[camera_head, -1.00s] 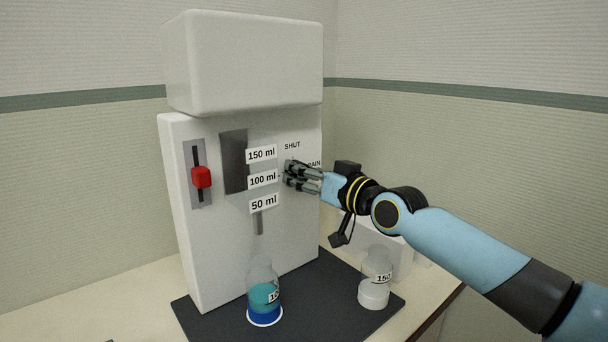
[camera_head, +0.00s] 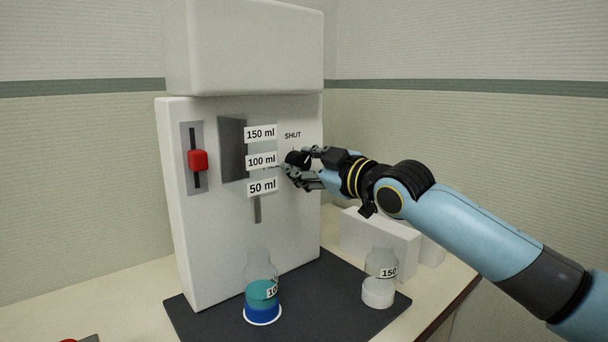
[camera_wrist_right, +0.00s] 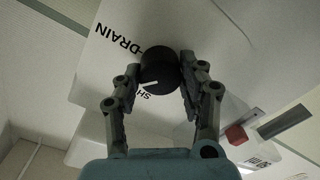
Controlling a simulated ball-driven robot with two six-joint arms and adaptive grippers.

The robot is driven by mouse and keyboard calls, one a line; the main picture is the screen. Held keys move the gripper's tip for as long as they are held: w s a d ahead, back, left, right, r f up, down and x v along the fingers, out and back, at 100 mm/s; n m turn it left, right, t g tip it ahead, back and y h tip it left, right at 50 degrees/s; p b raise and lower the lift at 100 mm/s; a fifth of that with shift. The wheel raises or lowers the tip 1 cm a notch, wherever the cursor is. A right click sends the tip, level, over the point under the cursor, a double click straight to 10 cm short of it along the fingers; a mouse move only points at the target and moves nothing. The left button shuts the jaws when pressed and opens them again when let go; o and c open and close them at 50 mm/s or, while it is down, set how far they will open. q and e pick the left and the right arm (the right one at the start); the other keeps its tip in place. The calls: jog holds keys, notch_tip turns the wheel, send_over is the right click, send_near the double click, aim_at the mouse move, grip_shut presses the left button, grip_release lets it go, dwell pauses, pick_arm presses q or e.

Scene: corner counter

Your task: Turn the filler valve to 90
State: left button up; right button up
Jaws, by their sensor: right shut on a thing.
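The filler valve is a black round knob (camera_head: 297,157) on the white machine's front, right of the volume labels. In the right wrist view the knob (camera_wrist_right: 158,68) carries a white pointer line, which points toward the partly hidden SHUT lettering (camera_wrist_right: 149,93). The DRAIN lettering (camera_wrist_right: 118,38) shows beside it. My right gripper (camera_head: 302,165) is shut on the knob, one finger on each side. In the head view its fingers hide part of the knob and the DRAIN label. My left gripper is not in view.
The white machine (camera_head: 220,250) has a red slider (camera_head: 198,160) at left. A bottle with blue and teal liquid (camera_head: 262,290) stands below the spout (camera_head: 257,210). Another bottle (camera_head: 380,285) stands right on the dark mat (camera_head: 330,310). White boxes (camera_head: 375,238) stand behind it.

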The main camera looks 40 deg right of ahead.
jog(key=n+b, duration=0.1)
jog(key=n, duration=0.2)
jog(key=shift+f+n+b, duration=0.15)
jog(key=shift+n+b, duration=0.15)
jog(key=shift+b, duration=0.1)
jog(key=shift+a+n+b, duration=0.1)
jog(key=shift+n+b, duration=0.6)
jog(key=shift+n, duration=1.2)
jog(key=shift+h, duration=0.3)
jog(key=o, duration=1.2)
jog(key=shift+s, duration=0.1)
jog(key=shift+s+d+r, duration=0.1)
jog(key=shift+s+d, duration=0.05)
jog(key=shift+s, duration=1.7)
jog(key=shift+s+d+r, duration=0.1)
jog(key=shift+s+d, duration=0.05)
jog(key=shift+s, duration=1.65)
